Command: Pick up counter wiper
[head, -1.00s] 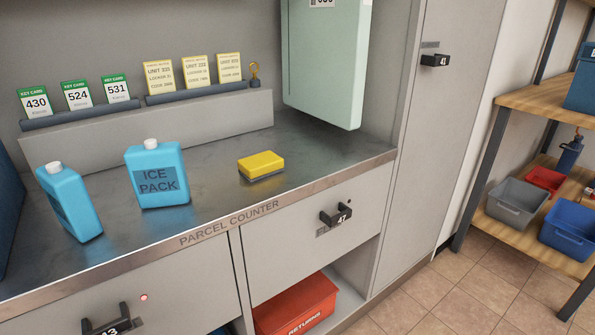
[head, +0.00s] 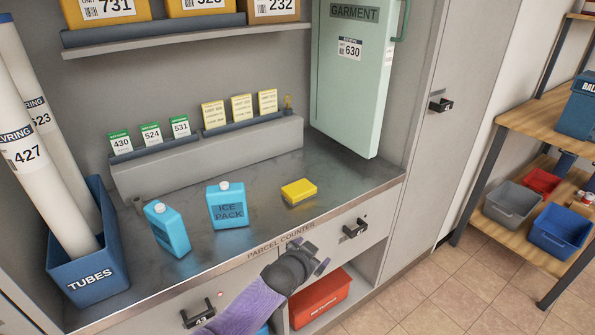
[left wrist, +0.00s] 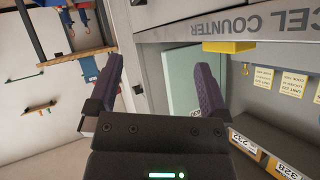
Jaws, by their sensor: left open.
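The counter wiper, a yellow sponge-like block (head: 299,192) with a dark underside, lies on the metal parcel counter (head: 262,215), right of the ice packs. It also shows as a yellow block (left wrist: 228,46) at the counter edge in the left wrist view. My left gripper (head: 322,265) is in front of the counter's front edge, below and slightly right of the yellow block, apart from it. In the left wrist view its two fingers (left wrist: 158,85) are spread with nothing between them. My right gripper is in neither view.
Two blue ice packs (head: 228,206) (head: 168,229) stand left of the block. Key cards (head: 150,135) sit on a ledge behind. A green garment case (head: 350,90) hangs at the back right. Drawer handles (head: 355,229) stick out from the front, above a red returns bin (head: 320,298).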

